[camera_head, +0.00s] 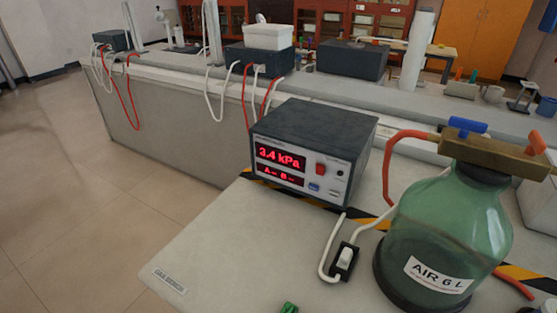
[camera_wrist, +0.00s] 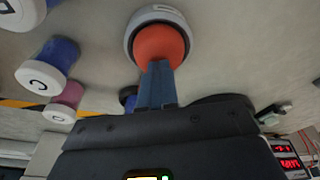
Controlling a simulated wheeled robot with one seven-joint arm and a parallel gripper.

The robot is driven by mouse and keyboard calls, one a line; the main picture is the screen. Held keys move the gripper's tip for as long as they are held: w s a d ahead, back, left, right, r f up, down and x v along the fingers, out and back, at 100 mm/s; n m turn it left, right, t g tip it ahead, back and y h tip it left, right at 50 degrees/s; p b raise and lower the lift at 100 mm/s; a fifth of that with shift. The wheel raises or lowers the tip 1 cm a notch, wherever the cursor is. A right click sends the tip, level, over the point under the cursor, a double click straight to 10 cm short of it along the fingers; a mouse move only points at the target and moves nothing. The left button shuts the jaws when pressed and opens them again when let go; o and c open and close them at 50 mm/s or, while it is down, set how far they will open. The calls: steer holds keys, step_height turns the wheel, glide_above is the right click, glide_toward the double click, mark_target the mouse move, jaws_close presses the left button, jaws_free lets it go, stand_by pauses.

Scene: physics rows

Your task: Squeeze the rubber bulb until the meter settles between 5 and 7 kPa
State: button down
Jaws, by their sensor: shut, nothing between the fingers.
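The meter (camera_head: 312,150) is a dark box on the bench in the head view. Its red display reads 3.4 kPa, with a line like "A-- B--" below. It also shows at the lower right of the wrist view (camera_wrist: 287,158), too small to read surely. The orange-red rubber bulb (camera_wrist: 160,42) sits in a round grey holder (camera_wrist: 132,33) at the top of the wrist view. My gripper (camera_wrist: 158,68) has its blue fingers together, with tips at the bulb's near edge. I cannot tell whether they touch it. The head view shows neither bulb nor gripper.
A green glass bottle (camera_head: 447,230) labelled "AIR 6 L" stands at the right, with an orange hose (camera_head: 388,165). A cable switch (camera_head: 344,260) lies before the meter. The wrist view shows blue cylinders (camera_wrist: 58,52) and a pink one (camera_wrist: 70,93) at left.

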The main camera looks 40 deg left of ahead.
steer(key=shift+f+b, duration=0.4)
steer(key=shift+f, duration=0.5)
steer(key=shift+r, duration=0.15)
steer(key=shift+r+p, duration=1.7)
steer(key=shift+f, duration=0.1)
